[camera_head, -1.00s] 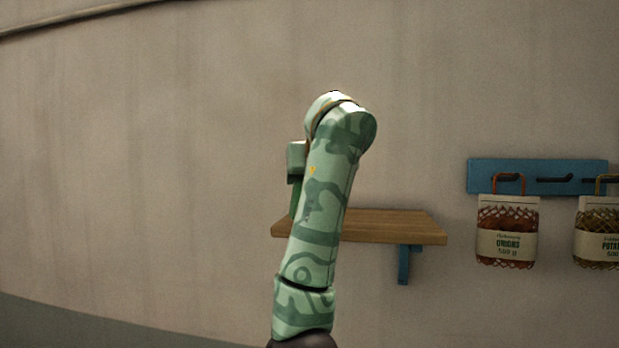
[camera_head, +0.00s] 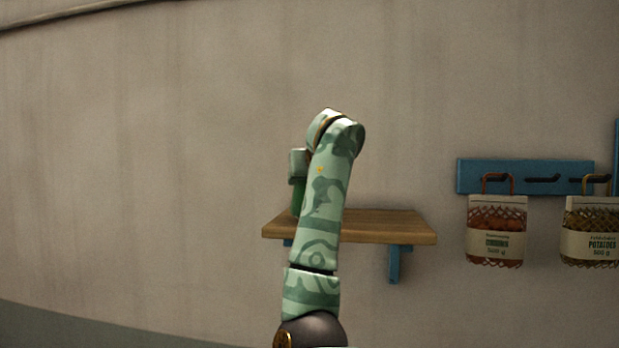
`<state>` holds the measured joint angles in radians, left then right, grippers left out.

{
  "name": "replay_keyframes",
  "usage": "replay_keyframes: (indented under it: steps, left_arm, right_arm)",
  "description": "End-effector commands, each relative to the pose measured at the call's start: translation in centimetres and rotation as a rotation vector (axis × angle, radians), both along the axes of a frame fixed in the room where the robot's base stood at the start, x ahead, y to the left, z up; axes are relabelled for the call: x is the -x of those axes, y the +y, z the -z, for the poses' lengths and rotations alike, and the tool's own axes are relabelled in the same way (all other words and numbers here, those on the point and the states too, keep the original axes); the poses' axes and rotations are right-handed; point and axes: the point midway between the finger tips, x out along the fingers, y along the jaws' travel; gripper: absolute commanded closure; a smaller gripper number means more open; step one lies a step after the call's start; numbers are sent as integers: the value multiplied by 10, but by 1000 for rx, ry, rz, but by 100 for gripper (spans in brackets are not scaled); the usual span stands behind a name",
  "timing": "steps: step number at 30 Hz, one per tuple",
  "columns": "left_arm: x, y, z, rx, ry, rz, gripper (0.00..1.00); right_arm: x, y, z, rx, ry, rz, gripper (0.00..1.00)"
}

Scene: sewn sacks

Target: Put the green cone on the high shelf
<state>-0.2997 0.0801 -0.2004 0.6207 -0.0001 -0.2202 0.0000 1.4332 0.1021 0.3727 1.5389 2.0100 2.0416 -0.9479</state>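One of my arms, patterned in pale and dark green, rises through the middle of the camera_head view; it looks like the left one. Its forearm and wrist hide most of its gripper. A pale block at the gripper (camera_head: 298,163) shows just left of the arm, and its fingers cannot be made out. Below that block a narrow dark green piece, probably the green cone (camera_head: 298,195), shows above the left end of the wooden shelf (camera_head: 390,226). I cannot tell whether it touches the shelf or is held. My other gripper is out of view.
A blue hook rail (camera_head: 525,177) is on the wall at the right. A net sack of onions (camera_head: 495,232) and a net sack of potatoes (camera_head: 592,232) hang from it. The right part of the shelf top is bare.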

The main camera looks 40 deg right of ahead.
Motion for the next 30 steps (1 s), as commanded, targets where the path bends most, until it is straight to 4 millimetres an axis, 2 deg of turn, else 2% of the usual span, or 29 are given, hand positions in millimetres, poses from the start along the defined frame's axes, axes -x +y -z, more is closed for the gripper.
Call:
replay_keyframes:
  steps: [13,26,27,30]
  left_arm:
    - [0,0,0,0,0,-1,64]
    - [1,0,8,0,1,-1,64]
    - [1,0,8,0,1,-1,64]
    - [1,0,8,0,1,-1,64]
  right_arm:
    - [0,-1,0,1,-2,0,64]
    - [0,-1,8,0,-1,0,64]
    - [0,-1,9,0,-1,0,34]
    - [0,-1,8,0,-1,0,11]
